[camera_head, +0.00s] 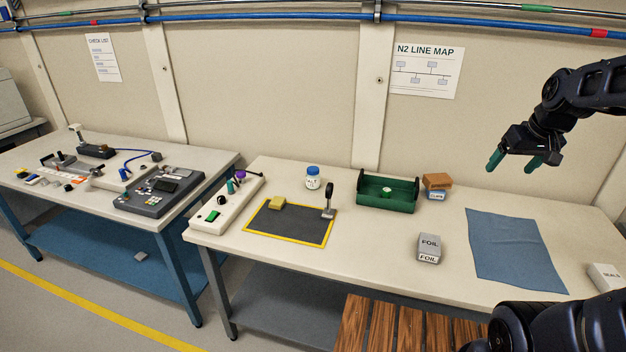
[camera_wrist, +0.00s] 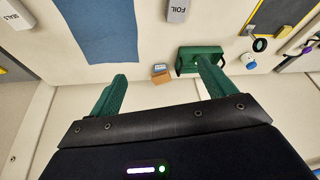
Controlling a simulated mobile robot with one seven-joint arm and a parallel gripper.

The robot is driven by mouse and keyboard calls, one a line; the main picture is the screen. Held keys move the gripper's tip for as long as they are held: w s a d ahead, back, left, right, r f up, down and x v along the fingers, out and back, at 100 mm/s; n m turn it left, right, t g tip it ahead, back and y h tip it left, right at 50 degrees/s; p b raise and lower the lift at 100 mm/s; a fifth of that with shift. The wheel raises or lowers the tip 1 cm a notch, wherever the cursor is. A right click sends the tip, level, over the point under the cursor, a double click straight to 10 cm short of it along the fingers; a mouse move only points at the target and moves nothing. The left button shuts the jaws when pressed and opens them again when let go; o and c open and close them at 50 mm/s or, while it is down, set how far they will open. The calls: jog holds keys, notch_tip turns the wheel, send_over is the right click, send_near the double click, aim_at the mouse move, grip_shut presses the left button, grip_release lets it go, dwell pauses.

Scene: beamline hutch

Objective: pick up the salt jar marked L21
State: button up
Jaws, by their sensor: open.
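A small white jar with a blue lid (camera_head: 313,178) stands upright on the right-hand bench, behind the black mat. It has a label, but the writing is too small to read, so I cannot tell if it says L21. In the wrist view the jar (camera_wrist: 248,61) shows at the right, beyond the green tray. My gripper (camera_head: 513,162) is raised above the bench's right side, well to the right of the jar. Its green fingers are apart and empty; they also show in the wrist view (camera_wrist: 162,85).
A yellow-edged black mat (camera_head: 288,230) bears a sponge and an upright black-headed tool. A FOIL box (camera_head: 429,247) and a blue cloth (camera_head: 515,252) lie at the front and right.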

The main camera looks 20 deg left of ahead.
jog(key=w+a+f+n+h, duration=0.1)
jog(key=w+a+f+n, duration=0.3)
jog(key=w+a+f, duration=0.55)
jog(key=w+a+f+n+t+h, duration=0.1)
jog(key=w+a+f+n, duration=0.4)
jog(key=w, duration=0.7)
jog(key=w+a+f+n, duration=0.4)
jog(key=w+a+f, duration=0.1)
jog(key=w+a, duration=0.5)
jog(key=n+t+y, duration=0.3)
jog(key=n+t, duration=0.7)
jog(key=n, duration=0.9)
send_near(313, 167)
jog(key=shift+d+f+n+t+y, duration=0.2)
jog(key=shift+d+f+n+t, duration=0.15)
jog(key=shift+f+n, duration=0.2)
jog(key=shift+d+f+n+t+y, duration=0.2)
jog(key=shift+d+f+n+t, duration=0.2)
jog(key=shift+f, duration=0.2)
jog(key=shift+s+d+f+n+t+y, duration=0.1)
jog(key=shift+s+n+t+y, duration=0.15)
jog(key=shift+n, duration=0.25)
jog(key=shift+s+f+n+t+y, duration=0.1)
jog(key=shift+n+y, duration=0.25)
jog(key=shift+n, duration=0.1)
jog(key=shift+a+x, duration=0.1)
jog(key=shift+x, duration=2.6)
jog(key=shift+a+x, duration=0.15)
jog(key=shift+x, duration=2.6)
